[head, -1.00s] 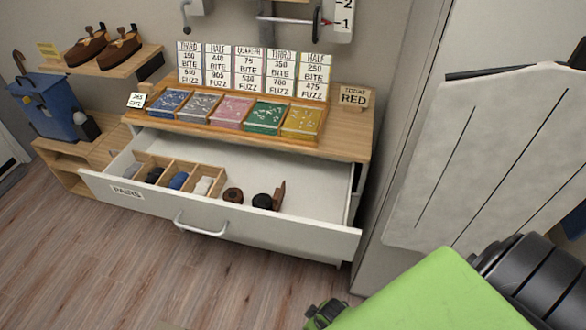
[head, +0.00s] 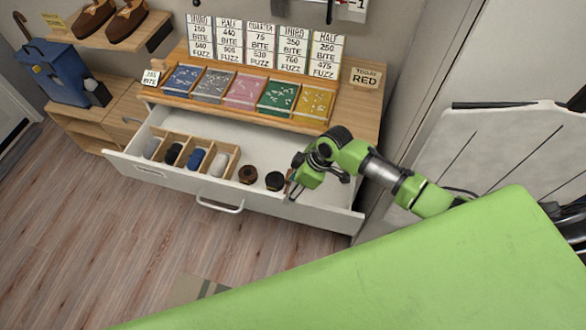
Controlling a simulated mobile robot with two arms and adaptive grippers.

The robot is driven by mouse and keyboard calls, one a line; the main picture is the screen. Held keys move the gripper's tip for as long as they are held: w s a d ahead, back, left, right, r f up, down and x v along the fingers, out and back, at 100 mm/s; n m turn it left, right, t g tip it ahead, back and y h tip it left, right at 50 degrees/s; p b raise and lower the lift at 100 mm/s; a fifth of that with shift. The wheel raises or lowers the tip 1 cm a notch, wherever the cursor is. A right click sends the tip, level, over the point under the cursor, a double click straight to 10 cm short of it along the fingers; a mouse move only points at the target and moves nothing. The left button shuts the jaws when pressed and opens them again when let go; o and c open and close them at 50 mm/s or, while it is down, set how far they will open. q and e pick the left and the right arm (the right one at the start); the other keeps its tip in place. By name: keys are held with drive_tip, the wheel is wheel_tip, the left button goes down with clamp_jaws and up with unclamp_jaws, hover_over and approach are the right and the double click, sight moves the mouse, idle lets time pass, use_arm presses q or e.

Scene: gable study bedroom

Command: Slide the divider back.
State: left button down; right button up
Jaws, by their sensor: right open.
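A white drawer (head: 326,206) is pulled open below the wooden top. A small brown upright divider (head: 289,177) stands in it, just right of a black roll (head: 275,181), mostly hidden by my right gripper. My right gripper (head: 292,190) reaches down into the drawer from the right, open, with its fingers at the divider. I cannot tell whether they touch it. My left gripper is not in view.
Wooden compartments (head: 233,160) with several rolled items fill the drawer's left part. A brown roll (head: 247,174) lies beside the black one. Coloured trays and price cards stand on top. The drawer floor right of the gripper is bare.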

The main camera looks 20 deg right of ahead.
approach(289, 181)
drive_tip(key=w+d+v, duration=0.1)
drive_tip(key=v, duration=0.3)
use_arm(q)
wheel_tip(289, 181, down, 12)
drive_tip(key=b, duration=1.2)
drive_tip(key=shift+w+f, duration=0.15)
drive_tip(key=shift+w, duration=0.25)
use_arm(e)
drive_tip(key=x, duration=0.9)
drive_tip(key=w+x, duration=0.1)
drive_tip(key=x, duration=0.3)
drive_tip(key=shift+w+f, duration=0.1)
drive_tip(key=shift+w, duration=0.05)
drive_tip(key=shift+t, duration=0.3)
